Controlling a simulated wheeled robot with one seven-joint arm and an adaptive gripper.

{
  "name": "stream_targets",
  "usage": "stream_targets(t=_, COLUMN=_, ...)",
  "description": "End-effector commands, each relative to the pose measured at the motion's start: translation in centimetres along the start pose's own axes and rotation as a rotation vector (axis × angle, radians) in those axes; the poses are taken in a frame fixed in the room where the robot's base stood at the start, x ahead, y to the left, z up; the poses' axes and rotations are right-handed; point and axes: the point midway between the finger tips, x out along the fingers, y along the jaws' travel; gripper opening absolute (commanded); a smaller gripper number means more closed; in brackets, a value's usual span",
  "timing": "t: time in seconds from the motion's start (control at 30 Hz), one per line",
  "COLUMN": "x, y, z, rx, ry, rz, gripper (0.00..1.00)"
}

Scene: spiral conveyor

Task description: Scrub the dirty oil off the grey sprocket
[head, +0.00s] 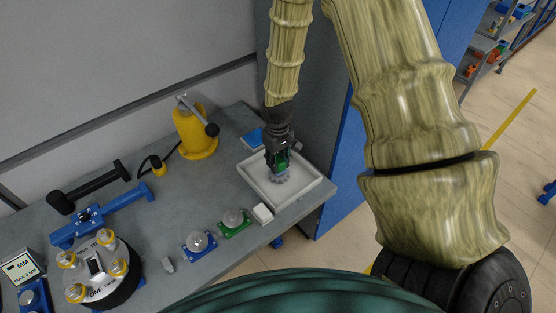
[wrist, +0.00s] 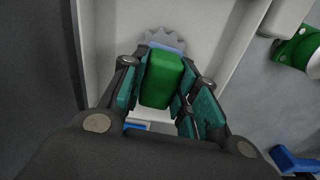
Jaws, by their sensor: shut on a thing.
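The grey sprocket (head: 280,178) lies in a shallow white tray (head: 303,194) at the right end of the bench. Its toothed edge shows beyond my fingers in the wrist view (wrist: 164,37). My gripper (head: 278,160) points down into the tray, directly over the sprocket. In the wrist view my gripper (wrist: 160,88) is shut on a green block (wrist: 161,77), perhaps a scrubber. The block's far end is at the sprocket, with a blue strip between them. I cannot tell whether they touch. Most of the sprocket's face is hidden, and no oil can be made out.
A small white block (head: 262,213) stands beside the tray's near-left corner. Left of it are a green-based holder (head: 234,222) and a blue-based holder (head: 199,244). A yellow device (head: 196,133) stands behind. A blue cabinet side rises close right of the tray.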

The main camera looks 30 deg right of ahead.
Motion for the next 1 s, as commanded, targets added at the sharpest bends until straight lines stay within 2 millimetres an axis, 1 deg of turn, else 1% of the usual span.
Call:
stream_targets(t=0.27, x=0.1, y=0.0, z=0.0, rx=0.000, ry=0.000, rz=0.000, gripper=0.05)
stream_targets(t=1.0, x=1.2, y=0.0, z=0.0, rx=0.000, ry=0.000, rz=0.000, gripper=0.05)
